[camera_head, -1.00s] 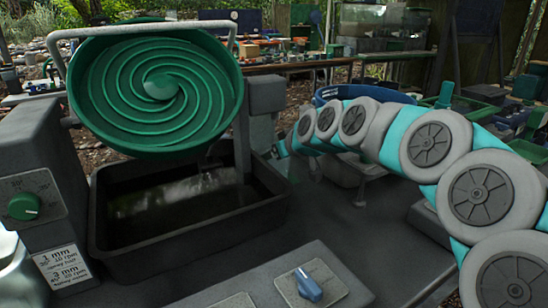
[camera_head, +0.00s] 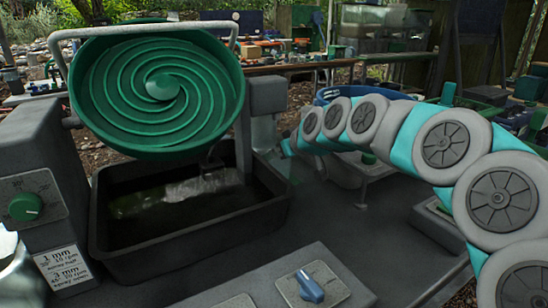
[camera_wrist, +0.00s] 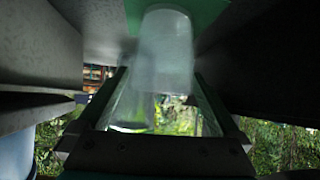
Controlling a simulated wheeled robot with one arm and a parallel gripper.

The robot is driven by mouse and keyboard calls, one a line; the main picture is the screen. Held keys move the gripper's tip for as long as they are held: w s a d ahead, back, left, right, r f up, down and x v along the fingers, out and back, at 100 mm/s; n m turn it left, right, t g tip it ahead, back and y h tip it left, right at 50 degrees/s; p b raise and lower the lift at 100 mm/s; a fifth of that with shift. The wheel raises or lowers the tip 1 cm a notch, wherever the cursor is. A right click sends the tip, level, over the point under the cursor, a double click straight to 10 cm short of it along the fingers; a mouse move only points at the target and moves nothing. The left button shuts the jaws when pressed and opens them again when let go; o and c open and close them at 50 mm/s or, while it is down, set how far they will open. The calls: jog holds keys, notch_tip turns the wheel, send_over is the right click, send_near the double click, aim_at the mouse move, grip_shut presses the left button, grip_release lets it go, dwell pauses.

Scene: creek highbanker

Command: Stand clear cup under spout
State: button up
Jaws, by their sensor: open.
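A clear, frosted-looking cup (camera_wrist: 165,55) fills the upper middle of the wrist view. My gripper (camera_wrist: 161,76) is open, with one finger on each side of the cup's lower part in that picture. I cannot tell whether either finger touches it. In the head view the end of my arm is beyond the right rim of the black tub (camera_head: 190,260), beside the grey post, and my fingers are not clear there. A pale, see-through patch below the post may be the cup. The green spiral wheel (camera_head: 160,88) hangs tilted over the tub. I cannot make out the spout for sure.
The tub holds dark water. A grey control box with a green knob (camera_head: 25,207) stands at left, and a blue switch (camera_head: 309,286) is in front. A blue basin (camera_head: 350,93) lies behind my arm. The grey deck right of the tub is mostly clear.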

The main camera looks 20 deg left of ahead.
jog(key=v, duration=1)
jog(key=shift+r+b, duration=0.2)
jog(key=shift+b, duration=0.25)
jog(key=shift+s+d, duration=0.1)
jog(key=shift+d, duration=0.05)
